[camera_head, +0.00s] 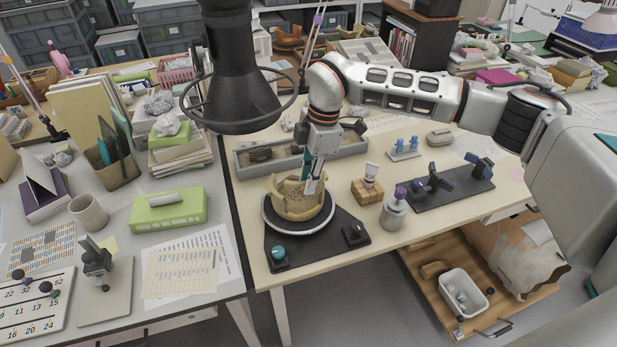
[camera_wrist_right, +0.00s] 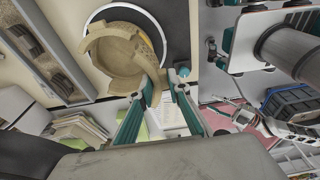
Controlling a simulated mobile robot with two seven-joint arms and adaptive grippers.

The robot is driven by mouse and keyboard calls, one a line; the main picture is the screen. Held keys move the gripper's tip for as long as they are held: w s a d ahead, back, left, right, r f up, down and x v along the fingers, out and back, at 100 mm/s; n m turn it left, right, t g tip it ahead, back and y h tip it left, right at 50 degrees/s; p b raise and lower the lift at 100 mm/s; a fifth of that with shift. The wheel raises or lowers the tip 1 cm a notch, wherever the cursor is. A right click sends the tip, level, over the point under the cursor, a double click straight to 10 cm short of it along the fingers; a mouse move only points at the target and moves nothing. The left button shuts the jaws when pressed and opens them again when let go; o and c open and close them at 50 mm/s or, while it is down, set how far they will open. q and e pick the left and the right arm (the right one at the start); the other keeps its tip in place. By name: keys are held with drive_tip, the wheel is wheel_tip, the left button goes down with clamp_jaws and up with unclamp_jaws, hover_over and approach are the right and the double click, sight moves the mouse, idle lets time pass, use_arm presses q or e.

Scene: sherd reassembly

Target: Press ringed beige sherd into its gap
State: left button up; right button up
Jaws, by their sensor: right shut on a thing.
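A beige pot (camera_head: 285,205) with an uneven upper edge stands on a round, white-rimmed turntable (camera_head: 270,222) on a dark base. In the right wrist view the pot (camera_wrist_right: 112,66) shows from above, open at the top. My right gripper (camera_head: 311,178) reaches down at the pot's back right edge, its teal fingers shut on a beige sherd. In the wrist view the fingers (camera_wrist_right: 157,84) close around a beige piece (camera_wrist_right: 150,64) against the pot's edge. I cannot make out its rings or whether it is fully seated; the gap is hidden.
A dark hood with a ring (camera_head: 235,100) hangs left of my right arm. A grey divided tray (camera_head: 245,158) lies behind the pot. Right of it stand a wooden block with a tube (camera_head: 369,190), a metal jar (camera_head: 394,212) and a dark fixture (camera_head: 455,190).

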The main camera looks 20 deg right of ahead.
sight(308, 197)
drive_tip(key=shift+f+b, duration=0.5)
drive_tip(key=shift+f, duration=0.55)
drive_tip(key=shift+f+b, duration=0.35)
drive_tip(key=shift+f, duration=0.3)
drive_tip(key=shift+f+b, duration=0.45)
drive_tip(key=shift+f, duration=0.25)
drive_tip(key=shift+f+b, duration=0.45)
drive_tip(key=shift+f, duration=0.25)
drive_tip(key=shift+w+f, duration=0.25)
drive_tip(key=shift+f, duration=0.1)
use_arm(q)
drive_tip(key=shift+w+d+f+h, duration=0.15)
drive_tip(key=shift+w+d+f, duration=0.05)
drive_tip(key=shift+d+f, duration=0.25)
drive_tip(key=shift+w+d+f+h, duration=0.2)
drive_tip(key=shift+d+f, duration=0.1)
drive_tip(key=shift+f, duration=0.25)
drive_tip(key=shift+w+r, duration=0.1)
drive_tip(key=shift+r, duration=0.05)
use_arm(e)
drive_tip(key=shift+w, duration=0.1)
drive_tip(key=shift+w, duration=0.25)
drive_tip(key=shift+f, duration=0.4)
